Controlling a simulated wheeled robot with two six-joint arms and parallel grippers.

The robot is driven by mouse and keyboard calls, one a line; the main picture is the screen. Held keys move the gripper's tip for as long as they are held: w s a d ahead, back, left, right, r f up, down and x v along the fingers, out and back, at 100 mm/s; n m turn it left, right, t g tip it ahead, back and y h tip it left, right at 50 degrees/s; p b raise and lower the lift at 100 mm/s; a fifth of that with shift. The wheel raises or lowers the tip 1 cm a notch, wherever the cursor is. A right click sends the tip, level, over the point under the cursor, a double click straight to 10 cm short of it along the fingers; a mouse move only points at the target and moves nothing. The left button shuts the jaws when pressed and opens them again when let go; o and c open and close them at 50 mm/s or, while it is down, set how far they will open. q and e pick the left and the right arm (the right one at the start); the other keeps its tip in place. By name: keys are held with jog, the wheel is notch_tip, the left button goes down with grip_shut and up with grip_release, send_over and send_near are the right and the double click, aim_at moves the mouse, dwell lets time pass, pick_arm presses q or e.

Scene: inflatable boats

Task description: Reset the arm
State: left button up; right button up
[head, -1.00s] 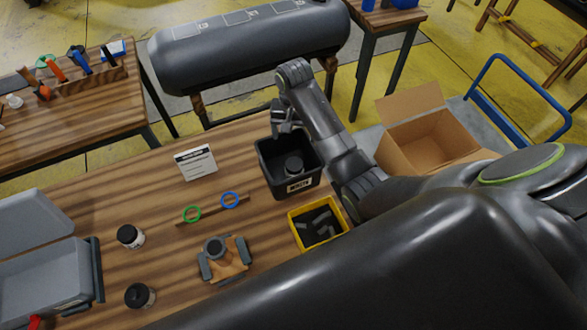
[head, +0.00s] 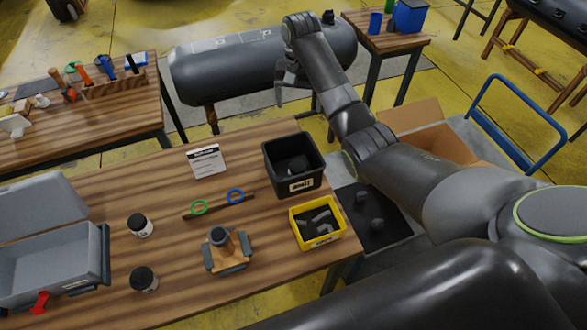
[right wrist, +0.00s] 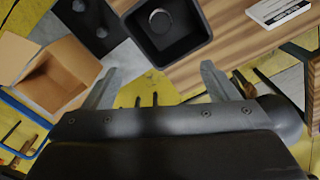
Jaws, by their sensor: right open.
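My right gripper (head: 285,88) is raised above and beyond the far edge of the work table (head: 90,185), in front of the grey inflatable tube (head: 225,65). In the right wrist view its two fingers (right wrist: 157,82) are spread apart with nothing between them. The black bin (head: 270,172), holding a round dark part (head: 297,166), stands on the table below and nearer than the gripper; it also shows in the right wrist view (right wrist: 195,50). My left gripper is not seen.
A yellow bin (head: 326,244) with grey parts, an orange-brown fixture (head: 228,248), green (head: 199,208) and blue (head: 235,196) rings, two dark-lidded jars (head: 140,226) and a grey toolbox (head: 50,275) stand on the table. A cardboard box (head: 420,115) and blue-handled cart (head: 535,105) are at right.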

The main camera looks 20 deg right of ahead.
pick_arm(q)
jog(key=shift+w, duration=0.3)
